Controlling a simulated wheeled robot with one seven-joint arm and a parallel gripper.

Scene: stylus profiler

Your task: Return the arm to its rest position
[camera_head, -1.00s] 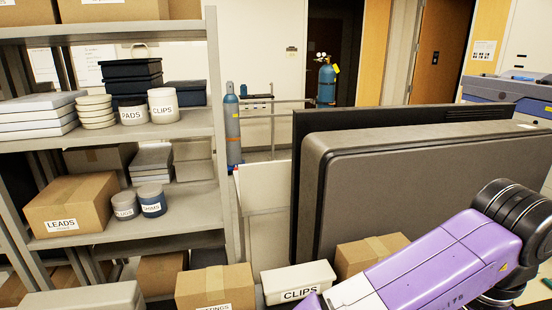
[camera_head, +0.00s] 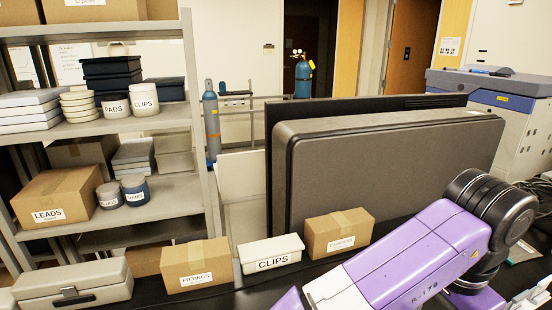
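My arm (camera_head: 420,255), purple and white with black joints, reaches in from the lower right of the head view. Its elbow joint (camera_head: 492,205) is at the right and the link slopes down to the left, past the bottom edge. My gripper is out of the picture, so neither its state nor anything in it shows. The arm link is in front of the black bench (camera_head: 225,298).
On the bench stand a grey case (camera_head: 75,288), a FITTINGS box (camera_head: 195,262), a white CLIPS box (camera_head: 270,254) and a cardboard box (camera_head: 340,232) close beside my arm. A large grey panel (camera_head: 390,170) rises behind. A loaded shelf rack (camera_head: 190,205) fills the left.

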